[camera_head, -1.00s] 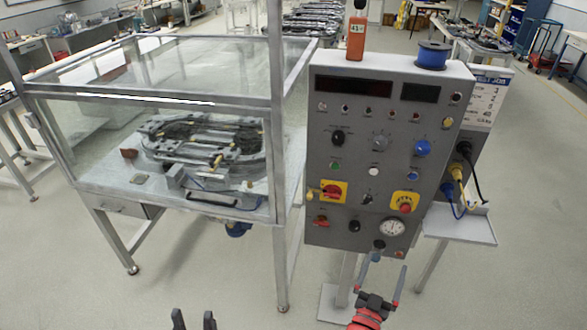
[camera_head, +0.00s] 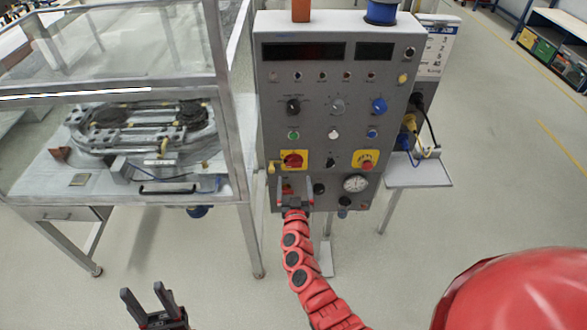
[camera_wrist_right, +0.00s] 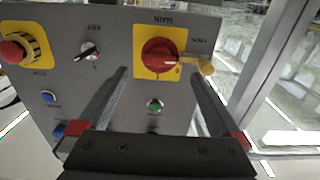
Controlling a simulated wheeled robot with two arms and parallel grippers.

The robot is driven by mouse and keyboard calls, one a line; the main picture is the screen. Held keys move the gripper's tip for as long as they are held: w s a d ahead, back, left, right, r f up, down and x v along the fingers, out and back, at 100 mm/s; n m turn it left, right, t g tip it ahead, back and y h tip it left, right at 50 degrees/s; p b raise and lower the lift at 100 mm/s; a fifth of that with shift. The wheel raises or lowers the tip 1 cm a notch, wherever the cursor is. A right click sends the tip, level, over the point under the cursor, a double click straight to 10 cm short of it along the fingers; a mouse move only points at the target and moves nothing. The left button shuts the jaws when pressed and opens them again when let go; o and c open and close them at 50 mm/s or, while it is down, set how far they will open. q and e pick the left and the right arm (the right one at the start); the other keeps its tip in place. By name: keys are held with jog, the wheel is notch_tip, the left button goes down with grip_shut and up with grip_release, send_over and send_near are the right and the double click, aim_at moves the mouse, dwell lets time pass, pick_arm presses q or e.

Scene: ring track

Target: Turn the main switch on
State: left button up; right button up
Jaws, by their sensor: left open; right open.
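The main switch (camera_head: 292,160) is a red rotary knob on a yellow plate, low on the left of the grey control panel (camera_head: 316,110). The wrist view shows its red knob (camera_wrist_right: 158,56) upside down, with a white mark towards the yellow padlock-like piece (camera_wrist_right: 200,65) beside it. My right gripper (camera_head: 294,181) is open and empty, just below the switch in the head view. In the wrist view its fingers (camera_wrist_right: 157,73) lie either side of the switch's column; whether they touch the panel cannot be told. My left gripper (camera_head: 143,290) is open and empty, low over the floor.
A green button (camera_head: 293,135) is above the switch. A red emergency button (camera_head: 365,160) on yellow and a gauge (camera_head: 355,183) are to its right. A glass-walled bench (camera_head: 232,150) stands close on the left, and a side shelf (camera_head: 420,174) on the right.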

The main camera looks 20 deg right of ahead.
aim_at(294, 167)
jog(key=b+x, duration=0.2)
jog(key=x, duration=0.3)
jog(key=shift+w+f, duration=0.1)
jog(key=shift+w, duration=0.3)
jog(key=shift+w+d, duration=0.2)
jog(key=shift+w, duration=0.25)
jog(key=c, duration=1.4)
